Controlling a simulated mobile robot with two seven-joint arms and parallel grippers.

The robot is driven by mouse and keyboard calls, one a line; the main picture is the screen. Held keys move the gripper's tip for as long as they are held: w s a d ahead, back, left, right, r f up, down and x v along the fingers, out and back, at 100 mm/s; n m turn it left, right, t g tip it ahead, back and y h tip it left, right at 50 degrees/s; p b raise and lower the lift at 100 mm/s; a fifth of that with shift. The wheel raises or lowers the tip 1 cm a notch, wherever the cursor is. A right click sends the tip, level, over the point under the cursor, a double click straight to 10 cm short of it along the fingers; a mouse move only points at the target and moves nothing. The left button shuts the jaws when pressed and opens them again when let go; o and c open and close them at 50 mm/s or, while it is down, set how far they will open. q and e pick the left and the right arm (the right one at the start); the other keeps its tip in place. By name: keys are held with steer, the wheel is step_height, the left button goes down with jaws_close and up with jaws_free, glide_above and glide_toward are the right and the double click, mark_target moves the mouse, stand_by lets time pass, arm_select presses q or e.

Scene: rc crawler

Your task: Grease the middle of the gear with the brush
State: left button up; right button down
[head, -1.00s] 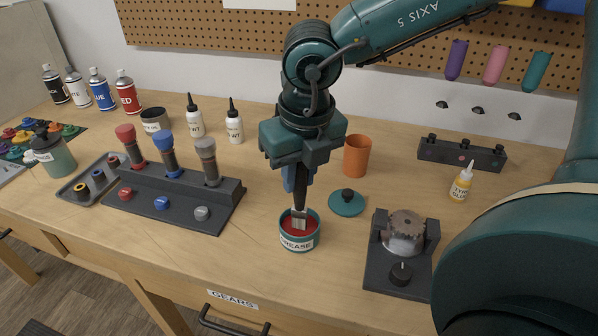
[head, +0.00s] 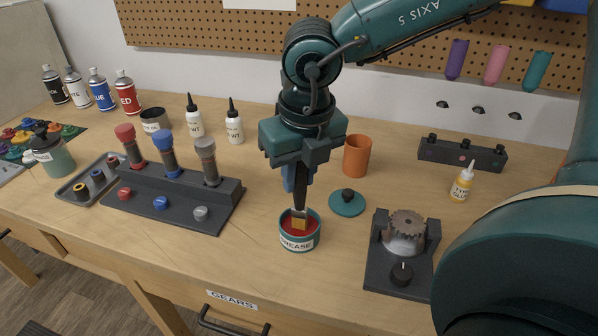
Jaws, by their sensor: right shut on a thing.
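My right gripper (head: 299,174) points down, shut on the dark handle of the brush (head: 300,208). The brush is upright, with its tip inside the open grease tin (head: 297,244), which holds red grease. The bristle end looks yellow-orange and its lowest part meets the red grease. The brown gear (head: 407,222) sits on a grey round mount in a dark stand (head: 386,272) to the right of the tin, with a black knob (head: 401,274) in front. My left gripper is not in view.
A teal lid (head: 347,202) lies right of the tin, with an orange cup (head: 357,156) behind it. A dark rack (head: 172,200) with red, blue and grey-topped tools stands left. A yellow glue bottle (head: 462,184) stands at right. My arm covers the right edge.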

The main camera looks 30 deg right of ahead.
steer(key=shift+f, duration=0.1)
stand_by(0.4)
steer(key=shift+b, duration=0.35)
stand_by(0.4)
steer(key=shift+s, duration=0.1)
stand_by(0.4)
steer(key=shift+r+p, duration=0.85)
steer(key=shift+r, duration=1.25)
steer(key=shift+r+p, duration=0.6)
steer(key=shift+r, duration=0.85)
